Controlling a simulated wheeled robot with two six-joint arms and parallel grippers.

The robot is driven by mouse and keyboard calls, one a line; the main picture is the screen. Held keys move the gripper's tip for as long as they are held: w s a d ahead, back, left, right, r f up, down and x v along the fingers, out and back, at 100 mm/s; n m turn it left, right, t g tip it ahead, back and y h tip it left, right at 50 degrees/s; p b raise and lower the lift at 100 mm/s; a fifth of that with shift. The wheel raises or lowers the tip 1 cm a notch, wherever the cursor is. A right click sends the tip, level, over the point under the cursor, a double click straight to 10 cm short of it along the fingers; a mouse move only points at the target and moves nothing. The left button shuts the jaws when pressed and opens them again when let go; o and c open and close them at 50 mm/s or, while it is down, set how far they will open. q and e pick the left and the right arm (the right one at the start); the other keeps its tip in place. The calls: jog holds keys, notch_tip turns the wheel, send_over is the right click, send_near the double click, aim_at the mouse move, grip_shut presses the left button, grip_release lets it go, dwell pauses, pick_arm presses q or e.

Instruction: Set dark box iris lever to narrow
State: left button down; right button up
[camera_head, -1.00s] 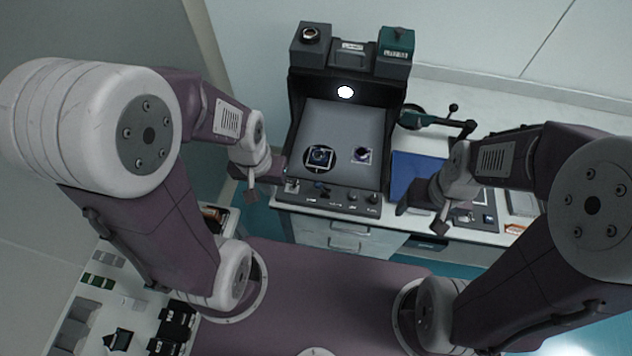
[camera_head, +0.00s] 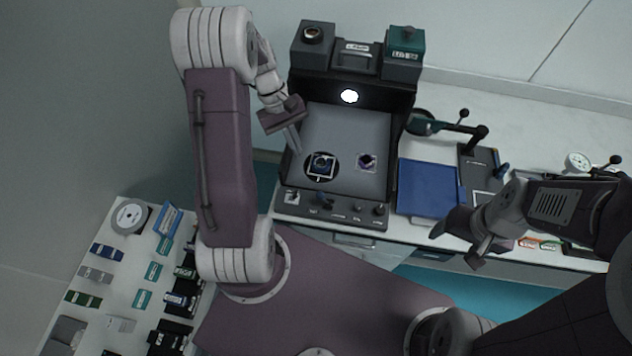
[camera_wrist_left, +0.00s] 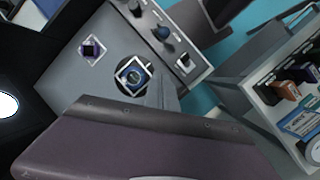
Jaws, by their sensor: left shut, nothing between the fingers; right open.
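The dark box is a black open-fronted housing with a grey floor (camera_head: 350,125) and a bright round spot at its back. On its floor stand a round dark mount with a white square frame (camera_head: 321,165) and a smaller square-framed part (camera_head: 366,162). Its front panel (camera_head: 335,213) carries a blue-black lever (camera_head: 325,199), a small switch (camera_head: 291,198) and knobs (camera_head: 378,209); the labels are too small to read. My left gripper (camera_head: 297,148) is shut and empty over the box's left side; its fingers (camera_wrist_left: 165,95) appear beside the round mount. My right gripper (camera_head: 476,258) is open, right of the box.
A blue panel (camera_head: 428,188) lies right of the box, with a dark jointed stand (camera_head: 478,137) beyond it. Dark blocks (camera_head: 402,55) top the box. A shelf with small cases (camera_head: 130,270) stands at lower left.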

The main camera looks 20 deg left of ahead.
pick_arm(q)
send_near(314, 194)
jog(key=shift+w+d+f, duration=0.15)
jog(key=shift+w+f, duration=0.2)
jog(key=shift+f, duration=0.1)
jog(key=shift+w+d+f, duration=0.15)
jog(key=shift+w+f, duration=0.2)
jog(key=shift+f, duration=0.15)
jog(key=shift+s+d+r+p, duration=0.1)
jog(key=shift+s+d+p, duration=0.25)
jog(key=shift+s+d, duration=0.75)
jog(key=shift+s+d+r, duration=0.1)
jog(key=shift+s+d, duration=0.15)
jog(key=shift+d, duration=0.2)
jog(key=shift+w, duration=0.1)
pick_arm(e)
jog(key=shift+w+r, duration=0.25)
jog(key=shift+w, duration=0.15)
pick_arm(q)
jog(key=shift+a, duration=0.1)
pick_arm(e)
jog(key=shift+r, duration=0.1)
